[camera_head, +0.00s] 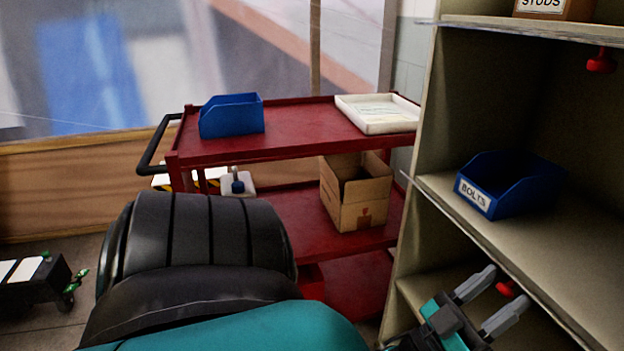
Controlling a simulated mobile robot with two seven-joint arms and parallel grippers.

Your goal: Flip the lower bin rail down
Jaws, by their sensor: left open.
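A thin pale rail (476,238) runs along the front edge of the shelf that holds the blue BOLTS bin (510,184). I cannot tell for sure whether it is the lower bin rail or how it is tilted. A red knob (506,288) shows below that shelf, at the lower right. My left gripper (490,301) is at the lower right, in front of the rack. Its two grey fingers are spread, and the red knob appears between them. I cannot tell whether they touch it. My right gripper is not in view.
The beige rack (430,185) fills the right side. Another red knob (601,61) hangs under its upper shelf, below a STUDS box (555,8). A red cart (300,128) with a blue bin (231,116), white tray (378,113) and cardboard box (357,193) stands left of the rack.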

